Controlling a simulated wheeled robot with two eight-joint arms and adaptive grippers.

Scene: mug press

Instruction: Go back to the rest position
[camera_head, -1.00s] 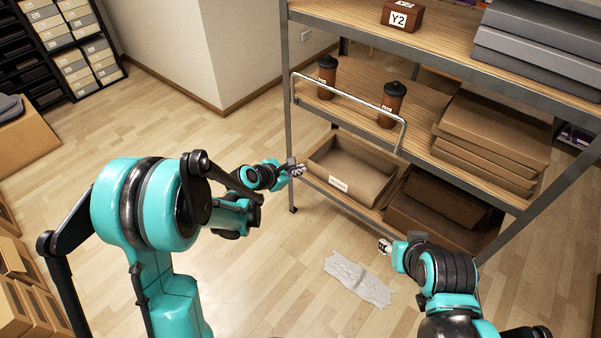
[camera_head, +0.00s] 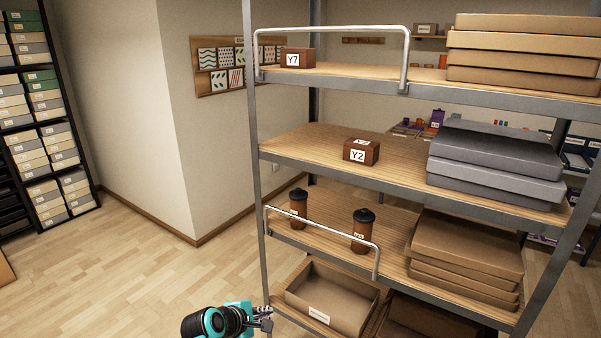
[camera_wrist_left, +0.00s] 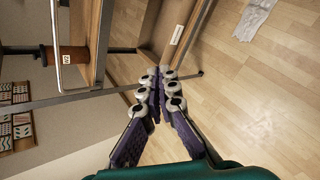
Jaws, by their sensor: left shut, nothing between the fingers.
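My left gripper (camera_head: 264,318) is low in the head view, just left of the open cardboard box on the bottom shelf. In the left wrist view its two fingers (camera_wrist_left: 158,84) meet at their tips, shut with nothing between them. My right gripper is not in the head view now. The shelving unit (camera_head: 410,92) stands in front of me, to the right of my left gripper.
Two brown cups with black lids (camera_head: 298,203) (camera_head: 363,232) stand behind a white rail (camera_head: 322,228). The open box (camera_head: 330,300) sits below them. Blocks labelled Y2 (camera_head: 361,151) and Y7 (camera_head: 297,58) are on higher shelves. Floor (camera_head: 110,270) at left is clear.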

